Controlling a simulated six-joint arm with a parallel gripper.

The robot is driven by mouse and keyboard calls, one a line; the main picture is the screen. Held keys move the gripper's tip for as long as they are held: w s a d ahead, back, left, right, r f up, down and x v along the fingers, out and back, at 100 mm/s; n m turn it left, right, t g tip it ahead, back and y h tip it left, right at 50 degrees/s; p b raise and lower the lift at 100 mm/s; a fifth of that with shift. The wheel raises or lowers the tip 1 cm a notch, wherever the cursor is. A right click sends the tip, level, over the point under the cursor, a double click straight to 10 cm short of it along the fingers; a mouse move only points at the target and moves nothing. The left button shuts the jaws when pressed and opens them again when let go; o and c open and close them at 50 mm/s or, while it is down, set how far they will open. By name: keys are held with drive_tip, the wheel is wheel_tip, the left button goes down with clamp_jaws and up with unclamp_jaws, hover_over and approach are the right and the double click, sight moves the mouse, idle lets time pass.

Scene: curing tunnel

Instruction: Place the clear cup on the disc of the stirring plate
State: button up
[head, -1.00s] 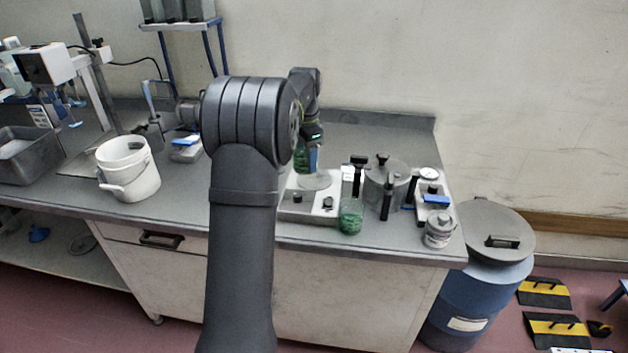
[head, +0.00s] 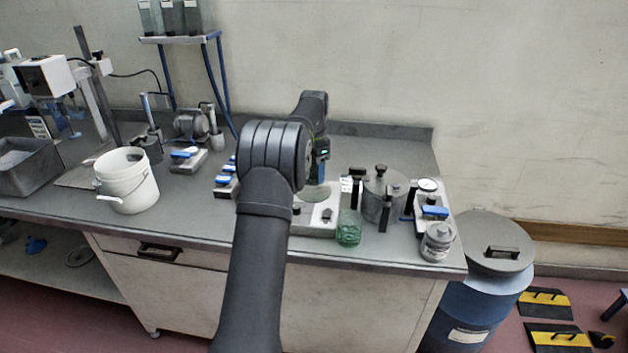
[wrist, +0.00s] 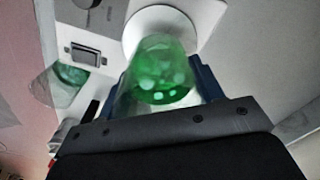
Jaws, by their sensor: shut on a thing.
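The clear cup (wrist: 163,72), with green contents, is between the two blue fingers of my gripper (wrist: 166,84) in the wrist view. My gripper is shut on it. Behind the cup is the pale round disc (wrist: 137,38) of the stirring plate (wrist: 205,12); the cup overlaps the disc in this view. I cannot tell whether it touches the disc. In the head view my arm hides the cup and much of the gripper. The stirring plate (head: 312,225) and part of its disc (head: 318,198) show to the right of my arm.
Another clear cup with green contents (head: 349,230) stands close to the plate's right front; it also shows in the wrist view (wrist: 68,80). A lidded metal pot (head: 381,200) and a grey jar (head: 437,243) stand farther right. A white bucket (head: 128,182) is at the left.

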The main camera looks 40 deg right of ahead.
sight(314, 179)
drive_tip(key=shift+f, duration=1.85)
drive_tip(key=shift+f, duration=0.15)
drive_tip(key=o, duration=1.1)
wheel_tip(314, 179, up, 12)
drive_tip(key=shift+r, duration=0.15)
wheel_tip(314, 179, down, 12)
drive_tip(key=shift+f, duration=0.1)
drive_tip(key=shift+r, duration=1.65)
